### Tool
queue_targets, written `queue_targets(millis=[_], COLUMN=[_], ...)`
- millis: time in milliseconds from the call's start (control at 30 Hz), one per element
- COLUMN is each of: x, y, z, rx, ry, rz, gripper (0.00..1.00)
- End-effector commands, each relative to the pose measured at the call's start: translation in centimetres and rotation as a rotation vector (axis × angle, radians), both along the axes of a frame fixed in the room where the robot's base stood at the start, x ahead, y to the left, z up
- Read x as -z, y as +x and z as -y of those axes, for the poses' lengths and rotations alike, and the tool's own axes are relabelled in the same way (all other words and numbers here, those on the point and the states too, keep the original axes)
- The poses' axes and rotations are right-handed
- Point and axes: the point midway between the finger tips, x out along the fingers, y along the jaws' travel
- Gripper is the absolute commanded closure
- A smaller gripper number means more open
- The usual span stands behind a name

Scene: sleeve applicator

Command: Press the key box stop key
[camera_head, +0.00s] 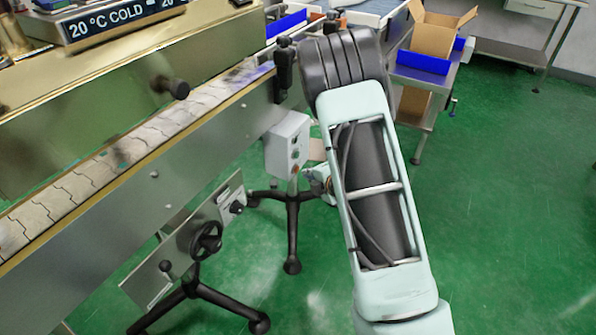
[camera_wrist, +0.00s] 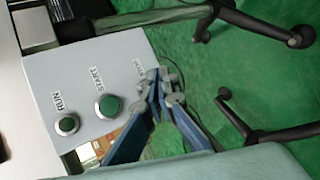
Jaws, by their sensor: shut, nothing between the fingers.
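The key box (camera_head: 287,146) is a pale grey box on a stand beside the conveyor. In the wrist view, its face (camera_wrist: 85,84) fills the left and middle. It carries a dark green key marked RUN (camera_wrist: 68,125) and a larger green key marked START (camera_wrist: 110,105). A third label (camera_wrist: 139,66), too small to read surely, is at the right end of the row. My gripper (camera_wrist: 166,82) is shut and empty, its blue fingers' grey tips over the spot by that label. The stop key is hidden there. I cannot tell whether the tips touch it.
The conveyor (camera_head: 130,150) runs along the left, with a handwheel (camera_head: 206,240) below it. Black stand legs (camera_head: 292,225) spread on the green floor (camera_head: 500,190). A trolley with a cardboard box (camera_head: 437,35) and blue bins (camera_head: 423,62) stands behind; the right floor is clear.

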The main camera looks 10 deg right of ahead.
Motion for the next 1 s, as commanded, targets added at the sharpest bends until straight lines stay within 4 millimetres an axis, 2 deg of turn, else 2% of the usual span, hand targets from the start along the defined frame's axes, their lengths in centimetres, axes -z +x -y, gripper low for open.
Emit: queue_targets(millis=[367,833,1000], x=[0.0,0.1,0.0], y=[-0.1,-2.6,-3.0], z=[0.3,3.7,4.2], rx=[0.001,0.003,0.001], ry=[0.000,-0.001,0.000], rz=[0.000,0.000,0.000], gripper=[1.00,1.00,1.00])
